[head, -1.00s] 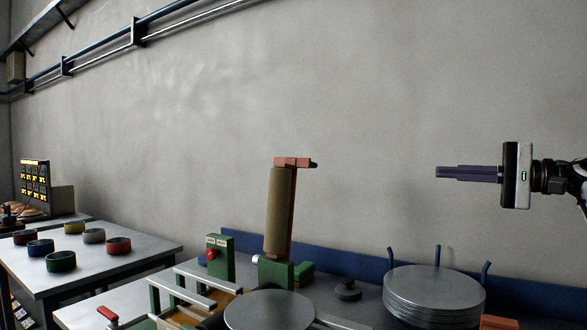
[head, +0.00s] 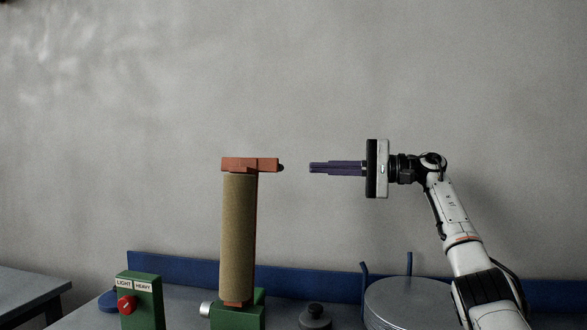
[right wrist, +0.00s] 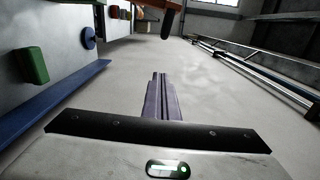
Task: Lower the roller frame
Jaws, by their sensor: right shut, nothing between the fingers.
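The roller frame (head: 249,165) is orange-brown and stands upright, holding a tan roller (head: 238,235) above a green base (head: 238,316). A short arm with a dark tip sticks out to the right at its top. My right gripper (head: 312,168) points left at about the height of that arm, apart from it by a small gap. Its purple fingers are shut with nothing between them. In the right wrist view the fingers (right wrist: 158,85) are together, and part of the frame (right wrist: 172,8) shows at the top edge. My left gripper is out of view.
A green box (head: 140,298) with a red knob, labelled LIGHT and HEAVY, stands left of the roller. A dark knobbed weight (head: 315,316) and a round grey plate stack (head: 408,300) are to the right. A blue rail (head: 172,268) runs behind.

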